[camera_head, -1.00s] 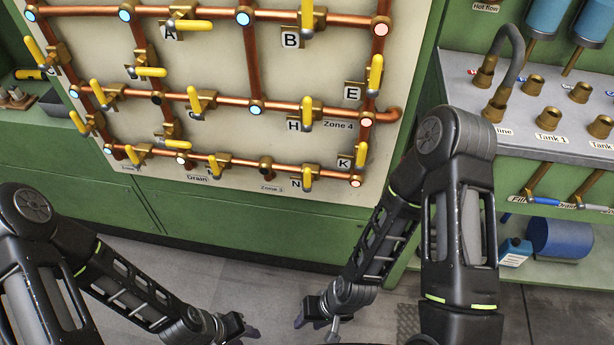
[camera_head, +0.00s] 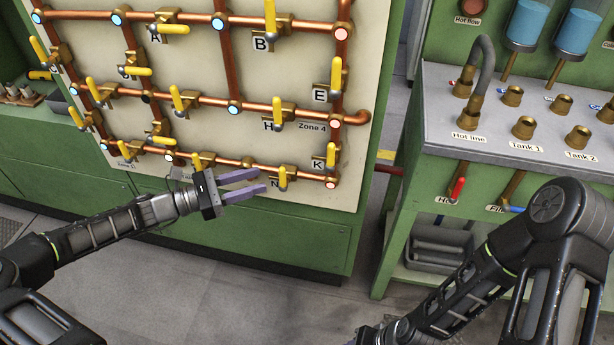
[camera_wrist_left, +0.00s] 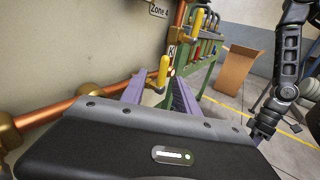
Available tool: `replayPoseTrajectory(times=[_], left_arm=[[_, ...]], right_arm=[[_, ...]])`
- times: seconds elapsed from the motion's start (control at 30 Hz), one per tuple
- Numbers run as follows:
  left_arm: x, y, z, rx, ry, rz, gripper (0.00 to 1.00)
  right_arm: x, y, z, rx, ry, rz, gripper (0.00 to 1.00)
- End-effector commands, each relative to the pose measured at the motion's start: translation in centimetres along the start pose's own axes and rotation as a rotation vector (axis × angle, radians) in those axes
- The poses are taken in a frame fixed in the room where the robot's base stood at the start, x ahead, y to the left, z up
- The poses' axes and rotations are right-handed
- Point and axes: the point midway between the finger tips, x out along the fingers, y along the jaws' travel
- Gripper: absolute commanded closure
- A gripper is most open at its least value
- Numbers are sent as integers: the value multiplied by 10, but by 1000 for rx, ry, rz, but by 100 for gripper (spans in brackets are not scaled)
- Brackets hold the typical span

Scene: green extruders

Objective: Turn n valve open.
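The N valve has a yellow handle (camera_head: 283,176) on the lowest copper pipe, near its right end. The handle stands roughly upright, across the pipe. Its N label (camera_head: 275,184) is partly covered by my left gripper (camera_head: 264,181). That gripper has two purple fingers, parted and empty, pointing right at the N handle from its left. In the left wrist view the yellow N handle (camera_wrist_left: 163,72) appears between and beyond the fingers (camera_wrist_left: 158,92); contact is not visible. My right gripper is mostly cut off at the bottom of the head view; a dark part of it shows in the wrist view.
The K valve (camera_head: 331,154) is just up and right of N, beside the pipe's lit end joint (camera_head: 331,184). Several other yellow valves fill the panel (camera_head: 352,110). A bench with hose fittings (camera_head: 450,110) stands right, across a gap.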

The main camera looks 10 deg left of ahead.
Motion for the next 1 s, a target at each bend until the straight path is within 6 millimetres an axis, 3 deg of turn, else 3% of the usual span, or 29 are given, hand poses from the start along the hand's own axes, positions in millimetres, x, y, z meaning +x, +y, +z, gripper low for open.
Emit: replayPoseTrajectory(times=[0.53, 1.0], left_arm=[[8, -7, 4, -51, -16, -24, 63], [73, -8, 5, -49, -16, -24, 63]], right_arm=[[-1, -1, 0, -1, 0, -1, 64], [-6, -3, 0, -1, 0, 0, 64]])
